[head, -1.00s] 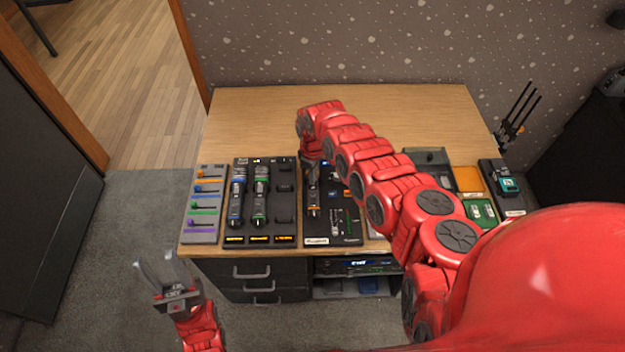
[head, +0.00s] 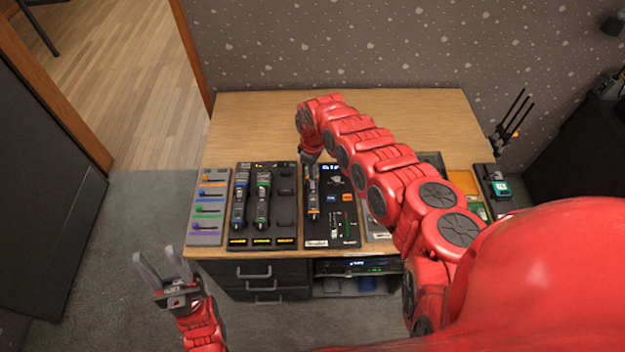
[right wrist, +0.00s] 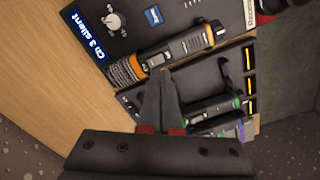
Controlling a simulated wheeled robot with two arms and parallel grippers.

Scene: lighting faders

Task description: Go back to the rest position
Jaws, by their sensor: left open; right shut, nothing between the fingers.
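My left gripper (head: 160,258) is open and empty, in front of the desk's left front corner, over the floor.
The desk's back strip is clear.

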